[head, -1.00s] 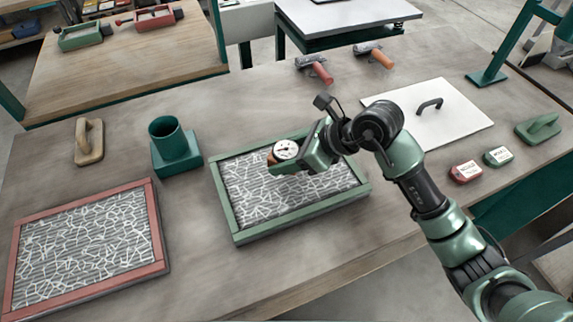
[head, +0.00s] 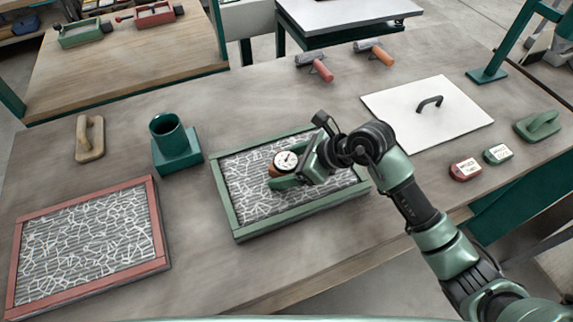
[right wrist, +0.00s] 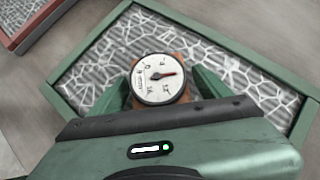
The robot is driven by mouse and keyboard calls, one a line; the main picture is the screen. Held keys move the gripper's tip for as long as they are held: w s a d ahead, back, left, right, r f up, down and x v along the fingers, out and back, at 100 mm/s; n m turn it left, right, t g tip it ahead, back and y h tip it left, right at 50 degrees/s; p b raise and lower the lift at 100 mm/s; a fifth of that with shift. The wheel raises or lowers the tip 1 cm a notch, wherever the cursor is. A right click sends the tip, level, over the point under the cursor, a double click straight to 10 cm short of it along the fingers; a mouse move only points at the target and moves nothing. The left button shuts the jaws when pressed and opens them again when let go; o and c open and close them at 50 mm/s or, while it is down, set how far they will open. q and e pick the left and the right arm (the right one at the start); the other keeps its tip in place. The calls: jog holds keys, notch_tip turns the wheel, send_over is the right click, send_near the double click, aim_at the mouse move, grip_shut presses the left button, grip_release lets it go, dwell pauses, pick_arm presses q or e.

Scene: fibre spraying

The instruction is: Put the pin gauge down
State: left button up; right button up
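The pin gauge (head: 285,161) has a round white dial with a dark rim and a brown body. My right gripper (head: 281,172) is shut on it, over the green-framed tray (head: 240,229) of cracked grey fibre. In the right wrist view the gauge (right wrist: 160,79) sits between the two green fingers (right wrist: 165,92), its dial facing the camera. The gauge's lower end is hidden, so I cannot tell whether it touches the fibre. My left gripper is not in view.
A red-framed tray (head: 159,221) lies at the left. A green tube holder (head: 177,152), a tan float (head: 89,139) and a white board (head: 428,112) with a black handle stand around. Red (head: 465,170) and green (head: 497,154) labelled blocks lie at the right. Bare table lies between the trays.

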jog(key=shift+r+p, duration=0.3)
jog(key=b+v, duration=0.2)
jog(key=v, duration=1)
